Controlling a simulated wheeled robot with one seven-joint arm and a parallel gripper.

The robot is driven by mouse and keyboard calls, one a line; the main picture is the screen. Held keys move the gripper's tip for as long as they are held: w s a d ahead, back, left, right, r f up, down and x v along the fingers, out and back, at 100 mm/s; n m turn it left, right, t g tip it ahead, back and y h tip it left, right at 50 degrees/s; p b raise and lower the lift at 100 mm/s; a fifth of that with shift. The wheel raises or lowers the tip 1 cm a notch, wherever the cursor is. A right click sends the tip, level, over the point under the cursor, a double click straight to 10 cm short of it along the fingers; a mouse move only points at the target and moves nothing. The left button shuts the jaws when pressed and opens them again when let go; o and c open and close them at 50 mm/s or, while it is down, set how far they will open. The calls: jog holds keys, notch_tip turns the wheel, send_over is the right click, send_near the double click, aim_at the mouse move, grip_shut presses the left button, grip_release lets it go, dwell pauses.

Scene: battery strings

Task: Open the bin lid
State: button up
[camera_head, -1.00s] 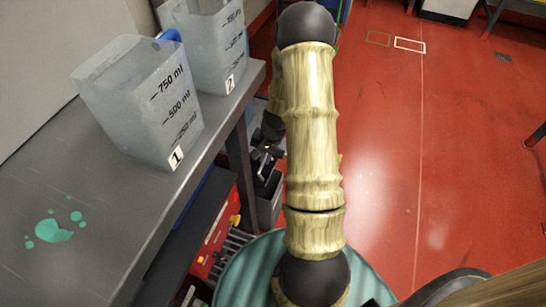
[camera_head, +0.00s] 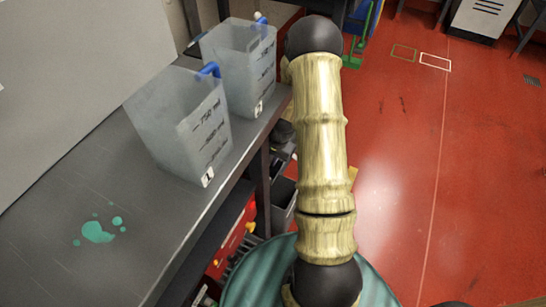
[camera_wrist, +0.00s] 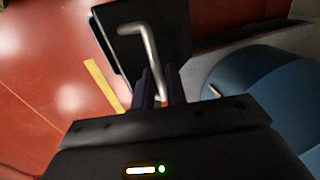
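In the wrist view a dark panel (camera_wrist: 165,22), which looks like the bin lid, carries a bent silver handle (camera_wrist: 148,48). My gripper (camera_wrist: 160,78) has its two dark fingers close together on either side of the handle's lower end and looks shut on it. The fingers hide where they touch it. In the head view a dark grey bin (camera_head: 283,206) stands low beside the bench, partly hidden by my arm. My gripper is hidden there, and I cannot tell how far the lid is raised.
A grey bench (camera_head: 60,205) on the left holds two translucent measuring containers, marked 1 (camera_head: 178,125) and 2 (camera_head: 240,70). A red box (camera_head: 235,235) is under the bench. The red floor (camera_head: 400,180) on the right is clear. A blue rounded surface (camera_wrist: 260,95) is right of the handle.

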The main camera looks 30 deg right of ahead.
jog(key=o, duration=0.3)
jog(key=shift+w+a+f, duration=0.1)
jog(key=shift+w, duration=0.05)
jog(key=shift+s+d+r, duration=0.2)
jog(key=shift+r, duration=0.3)
notch_tip(320, 180, up, 16)
jog(key=s+d+p, duration=0.1)
jog(key=s+p, duration=0.1)
jog(key=p, duration=0.4)
jog(key=shift+s+d, duration=0.2)
jog(key=shift+d, duration=0.1)
